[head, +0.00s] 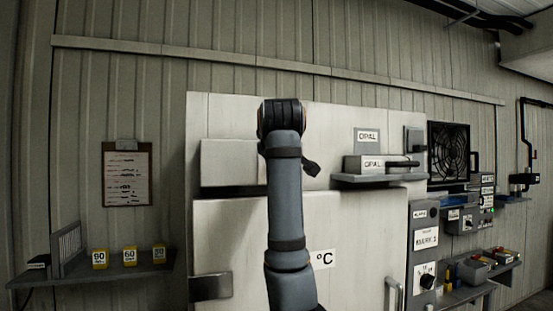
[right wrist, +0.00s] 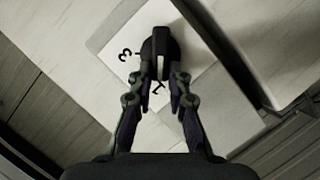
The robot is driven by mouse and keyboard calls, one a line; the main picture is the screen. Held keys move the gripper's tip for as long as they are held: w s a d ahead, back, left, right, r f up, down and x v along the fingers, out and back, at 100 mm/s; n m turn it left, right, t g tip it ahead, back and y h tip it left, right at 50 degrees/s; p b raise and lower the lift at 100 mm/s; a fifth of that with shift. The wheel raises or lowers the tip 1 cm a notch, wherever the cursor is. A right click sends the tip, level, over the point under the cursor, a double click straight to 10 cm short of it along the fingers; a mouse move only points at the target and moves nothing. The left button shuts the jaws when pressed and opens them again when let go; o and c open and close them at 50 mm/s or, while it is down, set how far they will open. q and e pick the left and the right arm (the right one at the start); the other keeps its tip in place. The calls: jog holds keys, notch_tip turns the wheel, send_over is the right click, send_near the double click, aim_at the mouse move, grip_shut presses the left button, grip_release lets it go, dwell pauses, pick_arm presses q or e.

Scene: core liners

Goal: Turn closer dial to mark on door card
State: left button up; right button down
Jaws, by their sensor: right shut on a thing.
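The closer dial (right wrist: 160,48) is a black knob with a pale line, on a white plate (right wrist: 108,36) in the right wrist view. A "3" is printed left of the knob and another mark, partly covered, is below it. My right gripper (right wrist: 160,73) is shut on the knob, one finger on each side. In the head view my right arm rises in front of the pale closer box (head: 228,164) and hides the dial. A white card (head: 324,259) on the door (head: 345,215) shows "°C"; my arm covers its left part. My left gripper is out of view.
A clipboard (head: 127,174) and a shelf with yellow number blocks (head: 130,256) are at the left. Control boxes and a fan (head: 449,152) are at the right.

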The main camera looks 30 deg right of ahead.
jog(key=c, duration=1.3)
grip_release()
jog(key=shift+w, duration=0.1)
jog(key=v, duration=1.2)
jog(key=shift+w, duration=0.15)
